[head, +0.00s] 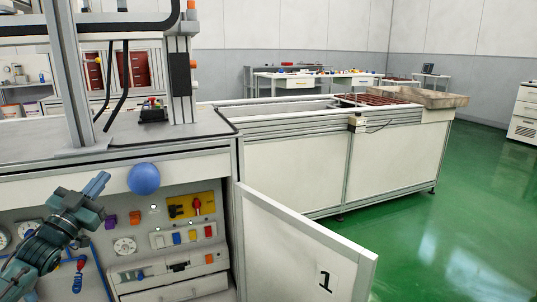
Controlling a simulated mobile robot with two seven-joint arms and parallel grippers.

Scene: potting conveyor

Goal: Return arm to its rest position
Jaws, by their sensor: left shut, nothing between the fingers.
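My left gripper (98,184) is at the lower left of the head view, its dark teal arm coming in from the bottom left corner. Its fingers are shut with nothing between them and point up and to the right. It shows in front of the workstation's lower panel. A blue ball (143,178) appears just right of the fingertips; I cannot tell its depth or whether anything supports it. My right gripper is not in view.
The workstation worktop (190,132) is above and behind the gripper. An open white door (300,250) marked 1 juts out at its right. A conveyor (300,170) stands beyond, with a wooden tray (430,96). Green floor (450,220) is clear at the right.

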